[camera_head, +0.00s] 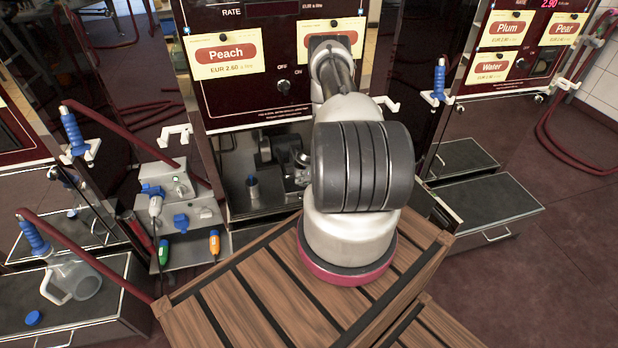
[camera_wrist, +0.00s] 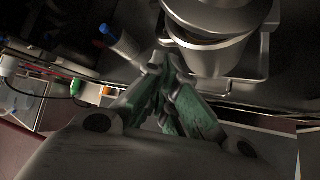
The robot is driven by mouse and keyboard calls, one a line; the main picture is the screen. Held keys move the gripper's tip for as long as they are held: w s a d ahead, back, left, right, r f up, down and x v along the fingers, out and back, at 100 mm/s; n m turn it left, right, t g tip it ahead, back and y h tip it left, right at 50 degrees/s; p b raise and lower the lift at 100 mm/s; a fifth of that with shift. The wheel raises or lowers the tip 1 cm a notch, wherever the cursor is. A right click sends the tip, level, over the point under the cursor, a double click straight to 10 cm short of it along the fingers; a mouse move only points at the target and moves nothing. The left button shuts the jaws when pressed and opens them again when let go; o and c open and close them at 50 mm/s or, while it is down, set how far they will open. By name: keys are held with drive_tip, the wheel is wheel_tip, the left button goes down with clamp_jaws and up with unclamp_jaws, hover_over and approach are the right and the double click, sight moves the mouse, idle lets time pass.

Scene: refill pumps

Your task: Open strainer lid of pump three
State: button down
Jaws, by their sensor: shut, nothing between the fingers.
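In the wrist view a round metal housing (camera_wrist: 207,58), which looks like the strainer, stands inside a bent metal bracket (camera_wrist: 262,74). A round metal lid-like part (camera_wrist: 212,16) shows above it at the top edge. A dark band runs between the two; I cannot tell whether the lid is shut or raised. My gripper (camera_wrist: 171,66), with green finger pads, is shut and empty just left of and below the housing. I cannot tell whether the fingertips touch it. In the head view my arm hides much of the open bay under the Peach panel (camera_head: 234,106).
A wooden slatted platform (camera_head: 262,300) stands in front of the pump. Left of the bay are nozzles and a blue valve (camera_head: 181,222). A jug (camera_head: 78,281) stands on a low dark cabinet. Dark red hoses (camera_head: 100,268) hang at the left.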

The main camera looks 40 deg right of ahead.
sight(309, 162)
drive_tip(key=shift+w+d+r, duration=0.35)
drive_tip(key=shift+d+r, duration=0.3)
drive_tip(key=shift+w+d+r, duration=0.35)
drive_tip(key=shift+d+r, duration=0.25)
drive_tip(key=shift+s+d+r+m+t+y, duration=0.1)
drive_tip(key=shift+d+r+m+t+y, duration=0.25)
drive_tip(key=shift+r+y, duration=0.25)
drive_tip(key=shift+s+d+r, duration=0.2)
drive_tip(key=shift+d+r, duration=0.2)
drive_tip(key=shift+r, duration=0.15)
drive_tip(key=shift+s+d+r, duration=0.2)
drive_tip(key=shift+d+r, duration=0.2)
drive_tip(key=shift+r, duration=0.15)
